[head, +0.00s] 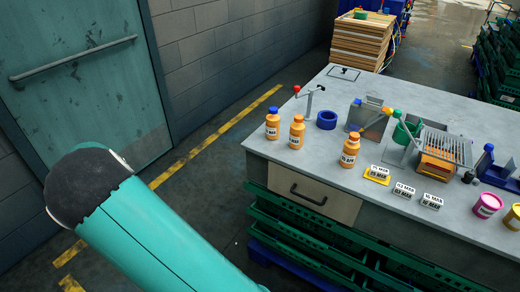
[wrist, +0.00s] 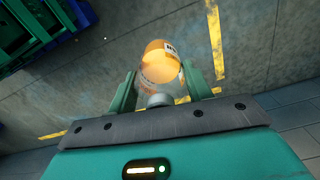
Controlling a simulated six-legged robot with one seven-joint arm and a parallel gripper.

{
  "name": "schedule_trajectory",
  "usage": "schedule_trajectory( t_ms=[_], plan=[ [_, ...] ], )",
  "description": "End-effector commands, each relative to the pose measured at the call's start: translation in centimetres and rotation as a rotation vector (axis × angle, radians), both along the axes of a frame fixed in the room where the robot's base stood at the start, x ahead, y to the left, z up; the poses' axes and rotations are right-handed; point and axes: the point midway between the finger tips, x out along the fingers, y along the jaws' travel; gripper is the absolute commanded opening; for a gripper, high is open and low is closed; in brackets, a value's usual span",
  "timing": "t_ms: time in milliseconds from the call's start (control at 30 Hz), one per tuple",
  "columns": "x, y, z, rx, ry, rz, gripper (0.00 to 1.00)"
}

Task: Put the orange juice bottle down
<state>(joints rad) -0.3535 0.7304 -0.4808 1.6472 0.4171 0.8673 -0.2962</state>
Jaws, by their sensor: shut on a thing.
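In the wrist view my gripper (wrist: 158,82) is shut on an orange juice bottle (wrist: 160,66), with one teal finger on each side of it. The bottle looks clear with orange contents and part of a printed label showing. It is held above the grey floor, clear of any surface I can see. My gripper and this bottle are not in the head view, where only my teal arm shows at the lower left.
A grey worktable (head: 330,90) stands at the right. Near its front edge are a blue-capped orange bottle (head: 272,126) and two more orange bottles (head: 297,133) (head: 349,152). A blue ring (head: 327,120), date cards (head: 404,190) and a wire rack (head: 447,147) also stand there.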

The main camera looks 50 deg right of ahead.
Motion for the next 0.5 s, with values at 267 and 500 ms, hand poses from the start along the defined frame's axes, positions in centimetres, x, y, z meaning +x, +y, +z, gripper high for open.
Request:
schedule_trajectory(
  t_ms=[267,500],
  plan=[
    [-0.4,-4.2,1.9,-0.001,-0.004,-0.188,0.17],
    [-1.4,-10.4,5.0,-0.003,-0.008,-0.492,0.17]
  ],
)
